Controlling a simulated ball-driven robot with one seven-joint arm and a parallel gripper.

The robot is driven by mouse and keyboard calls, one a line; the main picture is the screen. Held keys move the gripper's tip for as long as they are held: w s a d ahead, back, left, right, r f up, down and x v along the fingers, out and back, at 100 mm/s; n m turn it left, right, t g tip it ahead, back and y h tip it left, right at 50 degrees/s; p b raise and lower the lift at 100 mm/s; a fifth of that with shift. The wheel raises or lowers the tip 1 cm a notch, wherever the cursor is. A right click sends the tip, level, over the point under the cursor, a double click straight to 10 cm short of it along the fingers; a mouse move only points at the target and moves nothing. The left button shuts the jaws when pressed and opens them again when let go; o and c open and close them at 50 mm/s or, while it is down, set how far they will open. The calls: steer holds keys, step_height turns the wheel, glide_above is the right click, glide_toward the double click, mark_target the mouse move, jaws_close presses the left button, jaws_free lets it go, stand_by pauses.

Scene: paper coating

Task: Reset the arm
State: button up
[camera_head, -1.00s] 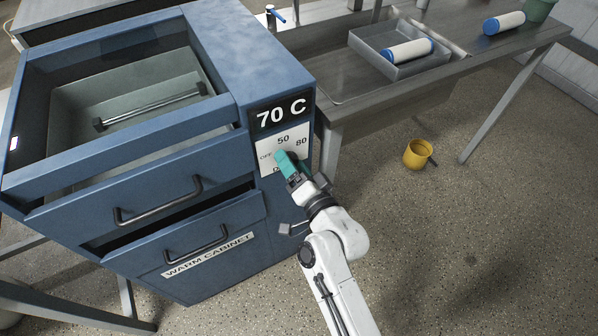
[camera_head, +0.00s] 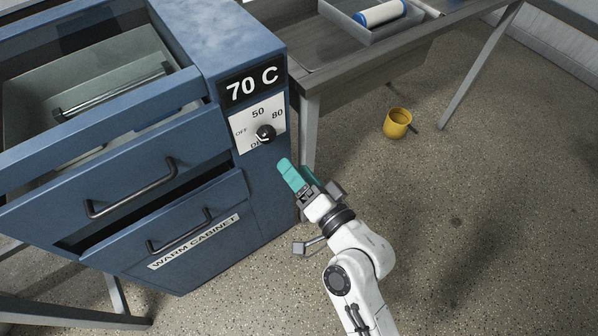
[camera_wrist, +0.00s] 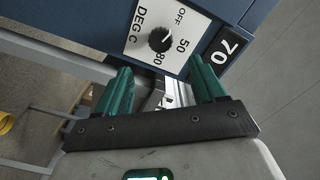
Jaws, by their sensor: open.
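My gripper (camera_head: 298,174) has teal fingers and hangs in the air in front of the blue warm cabinet (camera_head: 265,205), below and to the right of its dial. It is open and empty, apart from the dial. In the wrist view, the two teal fingers of my gripper (camera_wrist: 160,88) stand wide apart with nothing between them. The black dial knob (camera_head: 265,133) sits on a white plate marked OFF, 50 and 80. The knob also shows in the wrist view (camera_wrist: 159,40). The display (camera_head: 252,86) above it reads 70 C.
The cabinet's upper drawer (camera_head: 125,185) and lower drawer (camera_head: 185,215) have bar handles. A metal table (camera_head: 330,65) stands behind at the right, with a tray (camera_head: 372,30) holding a blue-ended roll (camera_head: 380,13). A yellow mug (camera_head: 397,123) is on the floor. The floor at right is clear.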

stand_by(0.3)
steer(key=s+d+f+n+g+h+p, duration=0.2)
steer(key=s+d+f+g+h, duration=0.15)
steer(key=s+d, duration=0.35)
steer(key=s+d+f+n+g+h+p, duration=0.25)
steer(key=s+d+f+g, duration=0.2)
steer(key=d, duration=0.45)
steer(key=s+d+r+g+h+p, duration=0.1)
steer(key=s+d+g+h, duration=0.3)
steer(key=s+d, duration=0.7)
steer(key=s+g, duration=0.2)
steer(key=s, duration=0.1)
steer(key=shift+s+r+m, duration=0.2)
steer(key=shift+r+m, duration=0.1)
steer(key=shift+m, duration=0.05)
